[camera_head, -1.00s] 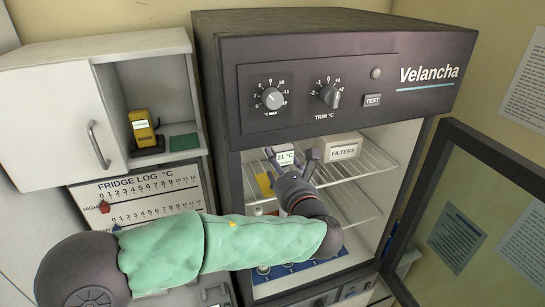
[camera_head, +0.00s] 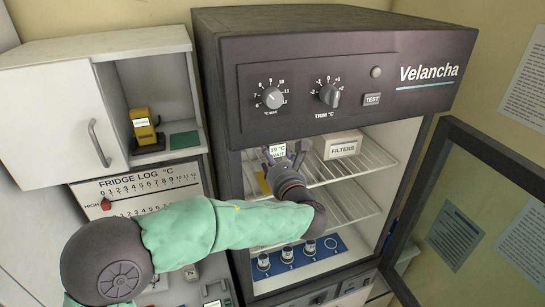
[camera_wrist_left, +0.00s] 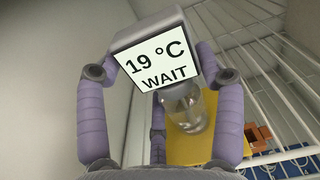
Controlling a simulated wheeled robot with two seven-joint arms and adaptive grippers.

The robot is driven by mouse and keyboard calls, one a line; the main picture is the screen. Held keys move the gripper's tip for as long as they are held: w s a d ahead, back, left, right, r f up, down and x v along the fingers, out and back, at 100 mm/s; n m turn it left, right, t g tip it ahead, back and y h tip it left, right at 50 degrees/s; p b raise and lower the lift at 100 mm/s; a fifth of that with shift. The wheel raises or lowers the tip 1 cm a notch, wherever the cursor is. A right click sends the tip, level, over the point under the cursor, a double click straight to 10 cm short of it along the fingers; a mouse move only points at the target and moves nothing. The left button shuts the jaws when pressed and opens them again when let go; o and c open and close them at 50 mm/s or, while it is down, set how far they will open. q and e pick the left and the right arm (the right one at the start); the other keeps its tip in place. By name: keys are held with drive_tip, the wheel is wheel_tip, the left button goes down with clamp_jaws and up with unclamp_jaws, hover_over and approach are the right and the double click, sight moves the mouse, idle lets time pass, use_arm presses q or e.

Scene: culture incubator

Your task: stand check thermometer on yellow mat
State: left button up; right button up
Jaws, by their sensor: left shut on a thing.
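The check thermometer (camera_head: 277,149) has a pale head with a screen reading 19 °C WAIT. In the left wrist view its head (camera_wrist_left: 152,65) is large and slightly tilted, with a clear glass part (camera_wrist_left: 186,110) below it. My left gripper (camera_head: 285,160) is shut on it, inside the open incubator at the left of the upper wire shelf. The yellow mat (camera_head: 263,184) shows just left of the gripper and behind the glass part in the wrist view (camera_wrist_left: 188,148). I cannot tell whether the glass touches the mat. My right gripper is not in view.
A FILTERS box (camera_head: 338,145) stands on the upper shelf, right of the gripper. Several small vials stand on a blue panel (camera_head: 327,246) below. The incubator door (camera_head: 462,215) is open at the right. A yellow device (camera_head: 144,130) and green mat (camera_head: 184,140) sit in the cupboard.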

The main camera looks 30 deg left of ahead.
use_arm(q)
drive_tip(key=o, duration=1.3)
drive_tip(key=shift+c, duration=0.2)
drive_tip(key=shift+r, duration=0.1)
drive_tip(key=b+v, duration=0.1)
drive_tip(key=v, duration=1.1)
